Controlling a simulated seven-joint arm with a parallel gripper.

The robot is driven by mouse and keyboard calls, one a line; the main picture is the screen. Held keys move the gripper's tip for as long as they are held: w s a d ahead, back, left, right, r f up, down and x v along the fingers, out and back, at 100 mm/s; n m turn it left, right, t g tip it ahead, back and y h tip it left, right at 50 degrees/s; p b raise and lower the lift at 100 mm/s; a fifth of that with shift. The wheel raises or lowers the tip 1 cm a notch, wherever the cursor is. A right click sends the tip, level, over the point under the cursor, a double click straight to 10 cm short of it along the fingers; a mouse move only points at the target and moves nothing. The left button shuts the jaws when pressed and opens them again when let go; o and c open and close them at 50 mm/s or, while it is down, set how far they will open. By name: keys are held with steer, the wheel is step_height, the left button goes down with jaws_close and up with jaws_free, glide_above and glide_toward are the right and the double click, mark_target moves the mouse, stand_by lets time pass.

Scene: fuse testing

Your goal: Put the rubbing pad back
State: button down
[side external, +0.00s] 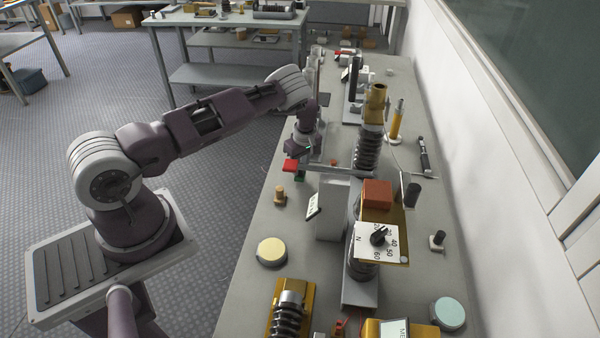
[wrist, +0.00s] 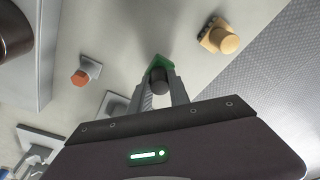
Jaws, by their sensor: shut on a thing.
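My gripper (wrist: 160,92) is shut on a dark round knob with a green base, which I take to be the rubbing pad (wrist: 157,64). The fingers sit on either side of the knob, and the green base shows beyond the fingertips. In the side view my gripper (side external: 302,165) is over the bench's left part, and a bit of the green base (side external: 300,179) shows under it. A red flat piece (side external: 290,165) is beside the gripper there. I cannot tell whether the pad touches the bench.
The tall coil apparatus (side external: 368,150) stands to the right. A yellow disc (side external: 272,251) lies nearer the camera.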

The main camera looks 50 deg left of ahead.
steer(key=shift+f, duration=1)
steer(key=c, duration=1.2)
jaws_free()
steer(key=shift+f, duration=0.1)
steer(key=shift+c, duration=0.2)
